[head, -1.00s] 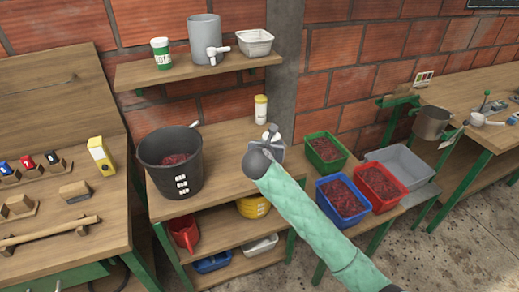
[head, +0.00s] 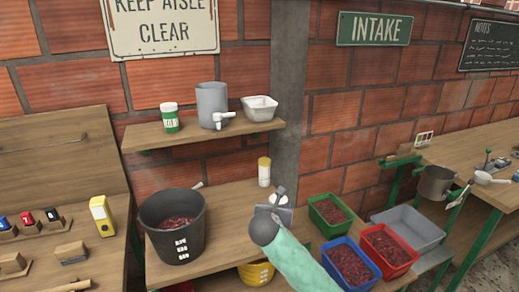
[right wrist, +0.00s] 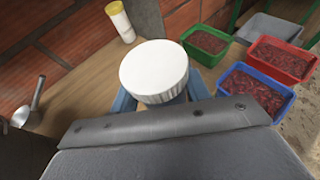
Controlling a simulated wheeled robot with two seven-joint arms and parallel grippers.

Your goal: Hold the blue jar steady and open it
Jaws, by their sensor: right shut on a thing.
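A jar with a round white ribbed lid (right wrist: 154,70) fills the middle of the right wrist view. Its body is mostly hidden below the lid, with blue showing at the sides that I cannot separate surely from the fingers. My right gripper (right wrist: 160,100) is shut on the jar just below the lid. In the head view my right gripper (head: 276,204) is over the front right of the middle bench, and it mostly hides the jar. My left gripper is in neither view.
A yellow-white bottle (head: 264,172) stands behind the gripper. A shelf (head: 185,135) hangs above.

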